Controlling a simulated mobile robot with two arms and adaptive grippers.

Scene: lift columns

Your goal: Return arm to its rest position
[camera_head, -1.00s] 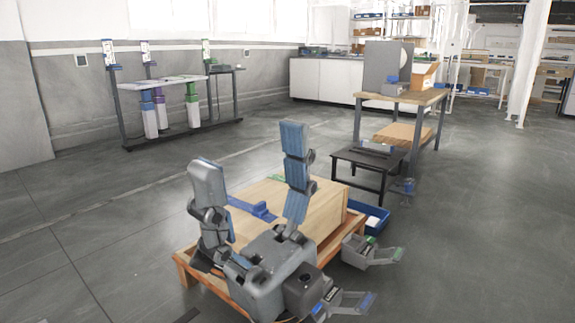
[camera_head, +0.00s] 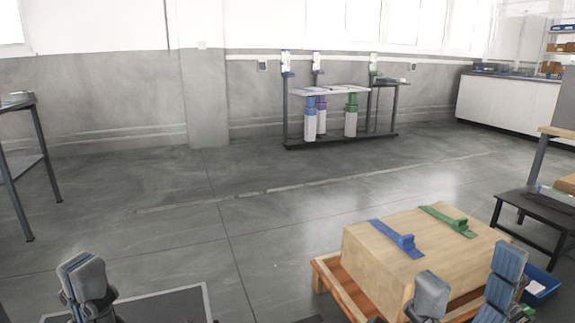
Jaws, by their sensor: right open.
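My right gripper (camera_head: 467,288) is at the lower right, pointing up in front of a wooden box (camera_head: 375,270). Its grey finger and its blue-faced finger stand well apart, with nothing seen between them. My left gripper (camera_head: 86,280) is at the lower left edge, a grey shape seen partly from the side. Its fingers overlap in the picture, so its opening is unclear, and no object shows in it. The wrists and most of both arms are below the frame.
The box stands on a wooden pallet (camera_head: 333,287) and carries a blue bracket (camera_head: 398,238) and a green bracket (camera_head: 447,220). A blue bin (camera_head: 541,287) and black table (camera_head: 540,208) are at right. Lift columns (camera_head: 351,117) stand behind. The middle floor is clear.

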